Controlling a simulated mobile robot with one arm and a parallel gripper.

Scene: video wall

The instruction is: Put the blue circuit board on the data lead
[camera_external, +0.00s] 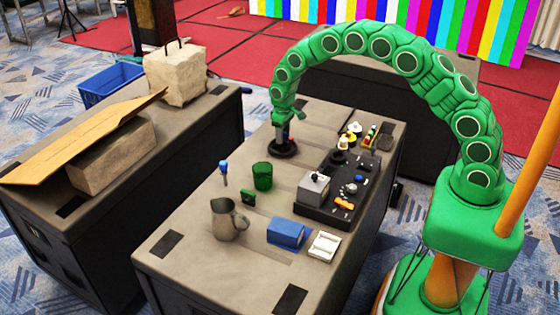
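My gripper (285,131) points down at the far part of the near table, directly above a black ring-shaped coil (283,150), which looks like the data lead. A small dark blue patch shows at the fingertips. It may be the blue circuit board, but it is too small to be sure. Whether the fingers are open or shut on it is unclear, as is whether it touches the coil. I cannot clearly pick out a blue circuit board elsewhere.
On the table stand a green cup (262,176), a metal pitcher (228,220), a blue box (286,233), a white tray (324,246), a blue-topped tool (223,169) and a small green part (247,198). A black tray (316,213) with several parts lies right of the coil.

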